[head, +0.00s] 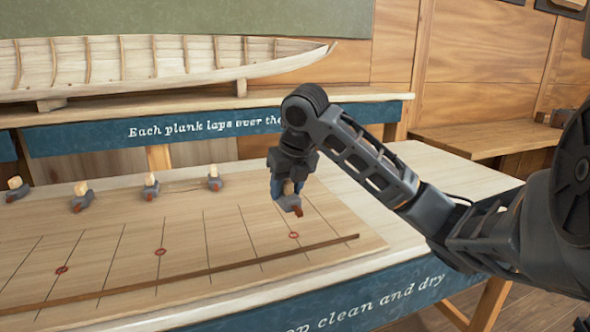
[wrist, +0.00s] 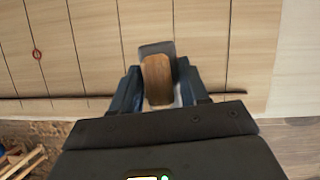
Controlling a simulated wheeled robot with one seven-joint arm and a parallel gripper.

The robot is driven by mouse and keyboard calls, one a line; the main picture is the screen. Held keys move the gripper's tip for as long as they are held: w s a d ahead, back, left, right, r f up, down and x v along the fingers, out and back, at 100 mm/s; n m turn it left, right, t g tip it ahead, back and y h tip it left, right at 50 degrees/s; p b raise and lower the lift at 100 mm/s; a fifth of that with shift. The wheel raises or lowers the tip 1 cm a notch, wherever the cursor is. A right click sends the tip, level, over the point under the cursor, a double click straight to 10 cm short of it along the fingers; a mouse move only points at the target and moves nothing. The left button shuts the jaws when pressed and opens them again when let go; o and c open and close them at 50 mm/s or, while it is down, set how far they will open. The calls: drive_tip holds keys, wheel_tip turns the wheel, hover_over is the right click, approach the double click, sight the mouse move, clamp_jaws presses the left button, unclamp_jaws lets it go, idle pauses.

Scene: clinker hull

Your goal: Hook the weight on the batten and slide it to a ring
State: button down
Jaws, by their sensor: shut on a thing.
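My gripper (head: 288,184) is shut on a weight (head: 287,203), a grey block with a wooden grip and a reddish tip. In the wrist view its wooden grip (wrist: 157,80) sits between my blue fingers. The weight appears to hang above the board, behind the batten and near the right ring; its exact height is unclear. The batten (head: 210,270) is a thin dark strip along the board's front and also shows in the wrist view (wrist: 62,97). Red rings mark the board at right (head: 294,235), middle (head: 160,252) and left (head: 61,270). The weight looks apart from the batten.
Several other weights (head: 82,196) stand along the board's back left. The board (head: 225,225) with its ruled lines lies on a table with a blue lettered front (head: 370,303). A model hull (head: 150,62) rests on a shelf behind.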

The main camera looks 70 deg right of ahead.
drive_tip(key=shift+s+d+m+p, duration=0.45)
drive_tip(key=shift+s+m+p, duration=0.05)
drive_tip(key=shift+s, duration=0.05)
drive_tip(key=shift+s+d+f+h, duration=0.15)
drive_tip(key=shift+f+h, duration=0.15)
drive_tip(key=shift+f, duration=0.05)
drive_tip(key=shift+d+f+b, duration=0.1)
drive_tip(key=shift+f+b, duration=2.15)
drive_tip(key=shift+f, duration=1.45)
drive_tip(key=shift+f+b, duration=0.5)
drive_tip(key=shift+b, duration=0.4)
drive_tip(key=shift+w+d+b, duration=0.2)
drive_tip(key=shift+w+d, duration=0.9)
drive_tip(key=shift+d, duration=0.15)
drive_tip(key=shift+w+d+b, duration=0.15)
drive_tip(key=shift+w+d, duration=0.9)
drive_tip(key=shift+d, duration=0.2)
drive_tip(key=shift+f, duration=0.15)
